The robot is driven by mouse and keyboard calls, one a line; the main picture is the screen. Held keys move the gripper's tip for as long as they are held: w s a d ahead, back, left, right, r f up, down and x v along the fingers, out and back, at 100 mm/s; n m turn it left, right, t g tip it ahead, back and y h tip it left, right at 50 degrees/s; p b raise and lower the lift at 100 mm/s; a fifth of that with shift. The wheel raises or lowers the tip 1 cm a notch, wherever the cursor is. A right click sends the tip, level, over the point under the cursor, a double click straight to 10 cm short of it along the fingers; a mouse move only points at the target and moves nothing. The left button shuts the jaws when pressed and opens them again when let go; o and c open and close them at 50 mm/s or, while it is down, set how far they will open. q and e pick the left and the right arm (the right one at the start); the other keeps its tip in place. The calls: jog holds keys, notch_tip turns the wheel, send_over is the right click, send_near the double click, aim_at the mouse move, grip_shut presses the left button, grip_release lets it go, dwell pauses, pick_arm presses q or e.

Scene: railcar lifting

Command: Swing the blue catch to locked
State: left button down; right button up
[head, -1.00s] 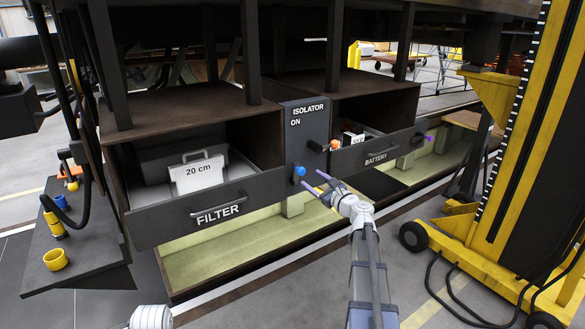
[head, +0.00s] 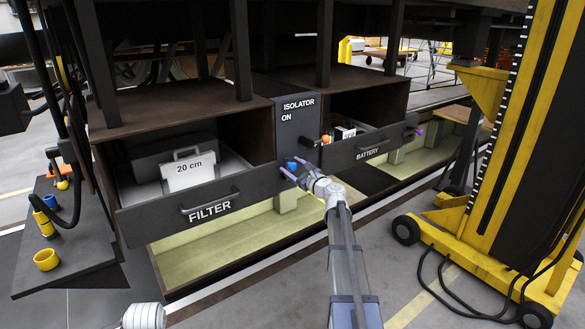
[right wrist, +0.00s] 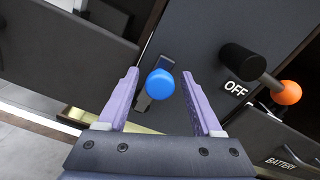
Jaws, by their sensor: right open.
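The blue catch is a round blue knob on a short dark lever, on the dark panel between the filter and battery drawers. In the head view the blue knob (head: 291,164) shows at the right gripper's fingertips. In the right wrist view the knob (right wrist: 160,84) lies between the two lilac fingers, with a visible gap on both sides. My right gripper (head: 293,169) is open, with nothing gripped; its fingers also show in the right wrist view (right wrist: 160,74). My left gripper is out of view.
An isolator handle with a black grip (right wrist: 240,63) and orange knob (right wrist: 290,92) sits right of the catch, beside the word OFF. The filter drawer (head: 160,222) and battery drawer (head: 350,157) stand pulled out. A yellow lifting jack (head: 470,248) stands at the right.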

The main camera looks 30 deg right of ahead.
jog(key=shift+c, duration=0.4)
grip_shut()
dwell(0.9)
